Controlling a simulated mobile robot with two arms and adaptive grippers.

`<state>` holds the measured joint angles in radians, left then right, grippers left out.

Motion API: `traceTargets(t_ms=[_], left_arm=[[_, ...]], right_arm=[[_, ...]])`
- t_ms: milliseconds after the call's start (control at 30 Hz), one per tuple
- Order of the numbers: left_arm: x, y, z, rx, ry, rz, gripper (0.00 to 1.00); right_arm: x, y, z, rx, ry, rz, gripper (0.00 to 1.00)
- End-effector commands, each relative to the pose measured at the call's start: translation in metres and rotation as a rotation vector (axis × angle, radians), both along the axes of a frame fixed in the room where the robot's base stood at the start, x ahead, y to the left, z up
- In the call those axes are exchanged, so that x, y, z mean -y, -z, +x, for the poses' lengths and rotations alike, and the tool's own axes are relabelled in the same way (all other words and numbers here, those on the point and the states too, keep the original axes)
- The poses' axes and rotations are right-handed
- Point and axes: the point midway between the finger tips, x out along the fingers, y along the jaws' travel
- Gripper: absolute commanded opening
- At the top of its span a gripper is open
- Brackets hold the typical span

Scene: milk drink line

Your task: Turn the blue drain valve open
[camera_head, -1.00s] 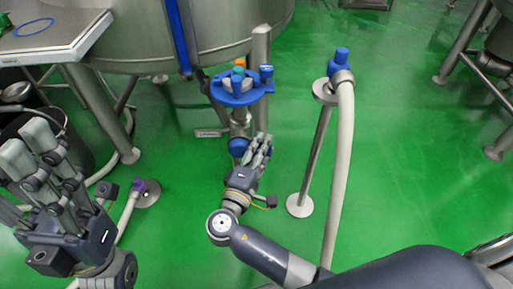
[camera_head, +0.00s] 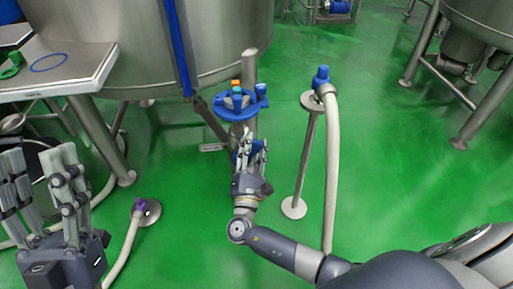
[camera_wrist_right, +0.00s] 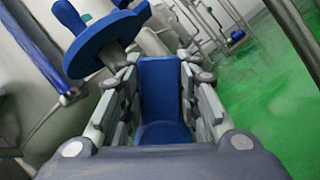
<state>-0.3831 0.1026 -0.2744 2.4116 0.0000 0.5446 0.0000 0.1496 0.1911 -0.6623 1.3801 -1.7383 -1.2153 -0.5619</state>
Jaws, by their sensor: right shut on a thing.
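My right gripper (camera_head: 252,150) is below the blue ring-shaped part (camera_head: 237,113) at the tank's outlet pipe. In the right wrist view, a blue block-like part (camera_wrist_right: 160,88), seemingly the drain valve's handle, sits between the fingers, and the gripper is shut on it. The blue ring (camera_wrist_right: 103,45) is above and left of the fingers there. In the head view my own fingers mostly hide the held part. My left gripper (camera_head: 40,180) is at the left edge, fingers apart and empty.
A steel tank (camera_head: 120,40) stands behind the outlet. A blue-capped hose stand (camera_head: 307,150) is to the right. A purple-ended hose (camera_head: 142,208) lies on the green floor. A steel table (camera_head: 60,75) is at upper left. Floor is clear at centre right.

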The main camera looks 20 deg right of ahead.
Motion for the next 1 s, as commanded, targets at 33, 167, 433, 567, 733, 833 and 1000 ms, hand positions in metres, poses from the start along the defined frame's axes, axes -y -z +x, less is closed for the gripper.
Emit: traceTargets(t_ms=[33, 167, 433, 567, 733, 833, 1000], left_arm=[[0.001, 0.002, 0.007, -0.039, -0.002, 0.012, 0.47], [0.004, 0.014, 0.024, -0.141, -0.007, 0.043, 0.47], [0.008, 0.042, 0.052, -0.335, -0.019, 0.101, 0.47], [0.009, 0.055, 0.061, -0.412, -0.023, 0.123, 0.47], [0.009, 0.068, 0.068, -0.487, -0.026, 0.144, 0.47], [0.009, 0.074, 0.071, -0.517, -0.028, 0.152, 0.47], [0.009, 0.079, 0.074, -0.547, -0.03, 0.161, 0.47]], right_arm=[[-0.002, -0.003, 0.001, -0.014, 0.0, -0.045, 0.0], [-0.008, -0.007, 0.002, -0.047, 0.0, -0.163, 0.0], [-0.02, -0.011, 0.006, -0.112, 0.001, -0.388, 0.0], [-0.025, -0.012, 0.007, -0.136, -0.001, -0.473, 0.0], [-0.03, -0.012, 0.009, -0.16, 0.001, -0.556, 0.0], [-0.032, -0.012, 0.009, -0.171, 0.001, -0.59, 0.0], [-0.034, -0.011, 0.01, -0.181, 0.0, -0.622, 0.0]])
